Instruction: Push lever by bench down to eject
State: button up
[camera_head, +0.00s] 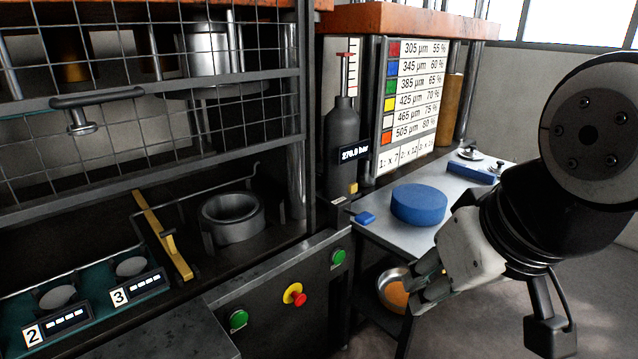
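My gripper (424,288) hangs at the lower right, in front of the grey bench (388,233), with its fingers pointing left and down. The fingers look close together, but I cannot tell whether they are open or shut. No held thing shows. A small blue handle-like piece (364,218) sits at the bench's left edge, beside the press. It may be the lever, but I cannot tell for certain. It is left of and above my gripper, clearly apart from it. A thick blue disc (419,204) lies on the bench.
The press has a raised mesh guard (150,110), a ring-shaped die (232,217), a yellow bar (163,235) and green and red buttons (294,294). A dark gas cylinder (342,135) stands behind the bench. A metal bowl (392,288) sits on the lower shelf. Open floor lies right.

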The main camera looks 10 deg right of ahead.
aim_at(364, 218)
jog(key=z, duration=0.25)
jog(key=i+j+z, duration=0.15)
jog(key=i+z, duration=0.3)
jog(key=i, duration=0.7)
